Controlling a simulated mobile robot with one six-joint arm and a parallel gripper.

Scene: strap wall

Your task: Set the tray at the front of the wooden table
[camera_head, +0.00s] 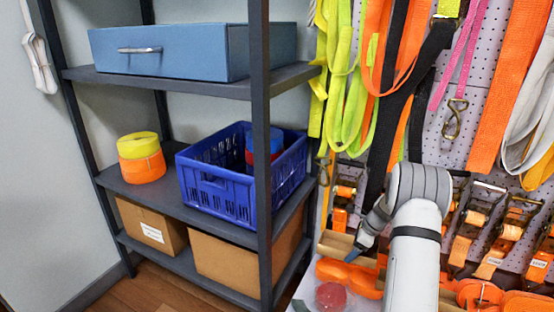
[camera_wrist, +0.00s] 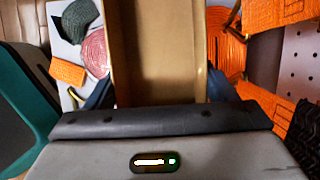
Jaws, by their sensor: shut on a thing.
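The tray is a tan, open, box-like thing. It shows in the wrist view (camera_wrist: 160,65) as a long empty trough with raised sides, running away between my fingers. In the head view a tan edge of it (camera_head: 337,243) shows left of my wrist; my arm hides much of the rest. My gripper (camera_wrist: 158,92) is shut on the tray, with one dark finger at each side. In the head view a blue-tipped finger (camera_head: 354,254) is at the tray. A pale tabletop (camera_head: 304,288) shows below; I cannot tell whether it is the wooden table.
On the tabletop are a red coil (camera_head: 331,295) and orange straps (camera_head: 345,275), close to the tray. A perforated wall with hanging straps and ratchets (camera_head: 475,215) stands behind. A metal shelf on the left holds a blue crate (camera_head: 215,195), a blue box (camera_head: 165,50) and cardboard boxes (camera_head: 152,225).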

